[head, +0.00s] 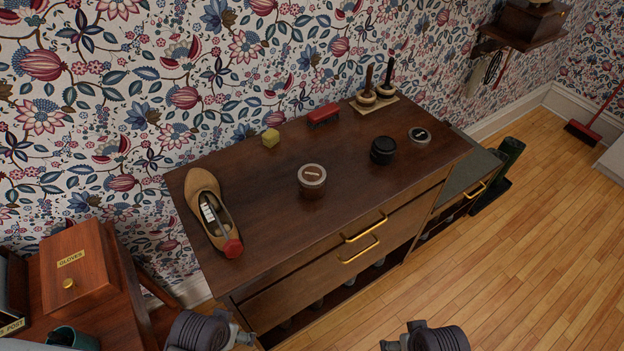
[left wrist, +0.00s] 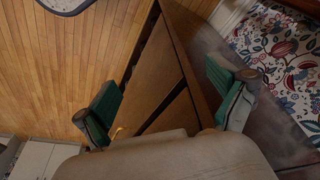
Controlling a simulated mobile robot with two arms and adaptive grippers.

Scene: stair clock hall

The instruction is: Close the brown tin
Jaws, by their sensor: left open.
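The brown tin (head: 312,181) stands upright near the middle of the dark wooden cabinet top (head: 260,215).
A yellow block (head: 271,137), a red brush (head: 323,114) and handled brushes on a stand (head: 375,98) are behind. A glove box (head: 75,268) stands lower left. Wooden floor (head: 520,260) is clear at right.

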